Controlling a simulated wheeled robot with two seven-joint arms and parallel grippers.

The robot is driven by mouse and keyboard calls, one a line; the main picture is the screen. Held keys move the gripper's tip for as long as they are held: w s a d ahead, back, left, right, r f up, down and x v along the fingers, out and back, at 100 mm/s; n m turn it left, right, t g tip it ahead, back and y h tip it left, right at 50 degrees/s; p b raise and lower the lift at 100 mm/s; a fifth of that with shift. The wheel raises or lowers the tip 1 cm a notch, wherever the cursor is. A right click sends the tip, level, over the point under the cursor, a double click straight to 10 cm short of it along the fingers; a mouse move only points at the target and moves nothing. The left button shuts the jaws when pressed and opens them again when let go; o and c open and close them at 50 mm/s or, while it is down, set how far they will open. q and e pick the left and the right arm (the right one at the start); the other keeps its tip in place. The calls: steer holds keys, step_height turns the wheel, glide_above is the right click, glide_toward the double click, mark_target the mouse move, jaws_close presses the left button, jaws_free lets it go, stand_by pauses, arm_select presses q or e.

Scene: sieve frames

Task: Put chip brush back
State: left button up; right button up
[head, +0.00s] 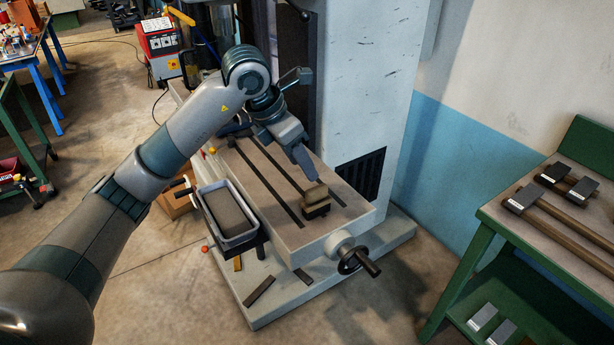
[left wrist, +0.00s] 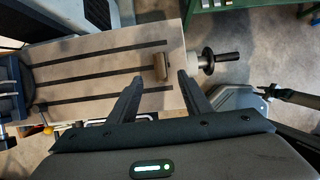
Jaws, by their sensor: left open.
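The chip brush (head: 315,200) has a light wooden handle block and a dark lower part. It stands on the grey slotted machine table (head: 275,221) near the handwheel end. In the left wrist view the brush (left wrist: 161,66) shows just beyond and between the fingertips. My left gripper (head: 313,180) points down close above the brush. It is open, and its fingers (left wrist: 160,80) are spread apart with nothing held. Whether a finger touches the brush cannot be told. My right gripper is not clearly seen in either view.
A grey tray (head: 206,223) hangs at the table's left side. A handwheel with a dark handle (head: 365,262) sticks out at the near end. The tall machine column (head: 365,80) stands behind. A green bench (head: 490,212) with several tools is at the right.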

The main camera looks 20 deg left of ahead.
arm_select(q)
steer(key=shift+s+a+r, duration=0.2)
steer(key=shift+r, duration=0.35)
stand_by(0.4)
